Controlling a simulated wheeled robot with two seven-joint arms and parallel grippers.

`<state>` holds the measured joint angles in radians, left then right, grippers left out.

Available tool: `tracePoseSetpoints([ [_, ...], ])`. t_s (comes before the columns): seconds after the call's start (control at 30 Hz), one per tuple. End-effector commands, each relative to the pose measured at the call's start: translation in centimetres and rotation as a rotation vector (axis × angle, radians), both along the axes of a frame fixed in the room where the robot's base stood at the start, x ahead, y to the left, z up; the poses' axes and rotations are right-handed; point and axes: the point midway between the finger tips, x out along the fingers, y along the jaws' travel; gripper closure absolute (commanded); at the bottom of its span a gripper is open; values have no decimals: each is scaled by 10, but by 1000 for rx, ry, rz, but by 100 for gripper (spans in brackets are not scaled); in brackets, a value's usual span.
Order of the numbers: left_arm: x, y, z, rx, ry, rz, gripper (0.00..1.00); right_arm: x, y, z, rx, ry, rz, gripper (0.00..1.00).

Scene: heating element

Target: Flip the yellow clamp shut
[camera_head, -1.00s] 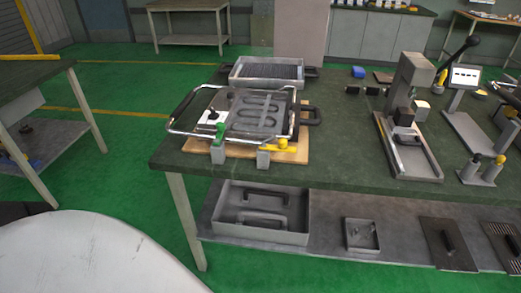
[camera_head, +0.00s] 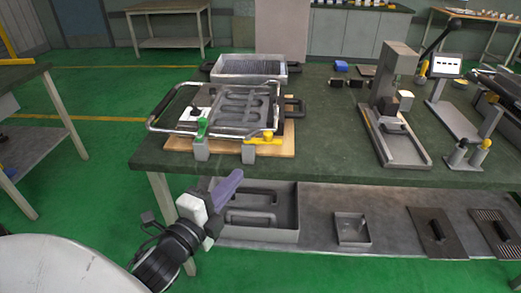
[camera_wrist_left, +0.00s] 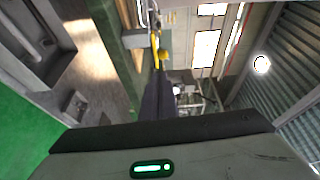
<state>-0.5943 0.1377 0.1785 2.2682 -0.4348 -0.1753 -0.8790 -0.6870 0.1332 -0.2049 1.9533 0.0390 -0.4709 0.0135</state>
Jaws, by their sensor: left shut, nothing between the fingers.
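The yellow clamp (camera_head: 263,140) sits on a grey block at the front edge of the green workbench. Its yellow handle lies roughly level, pointing right. It also shows in the left wrist view (camera_wrist_left: 162,53), just past my fingertips. My right gripper is out of view.
Behind the clamps, a metal frame with a heating-element plate (camera_head: 228,113) rests on a wooden board (camera_head: 287,141). A grey tray (camera_head: 268,236) is on the lower shelf beside my left gripper. A press (camera_head: 390,110) stands farther right on the bench.

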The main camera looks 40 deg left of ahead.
Motion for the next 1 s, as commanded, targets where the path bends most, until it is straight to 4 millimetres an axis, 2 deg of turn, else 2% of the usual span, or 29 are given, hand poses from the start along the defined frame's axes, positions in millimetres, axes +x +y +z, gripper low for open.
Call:
tracePoseSetpoints([
  [0.1,0,4,10,59,-17,4,100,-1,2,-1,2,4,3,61],
  [0.47,6,4,9,54,-15,3,100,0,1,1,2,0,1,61],
  [0.67,38,9,10,52,-16,2,100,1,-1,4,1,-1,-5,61],
  [1.0,107,20,10,51,-15,4,100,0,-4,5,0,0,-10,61],
])
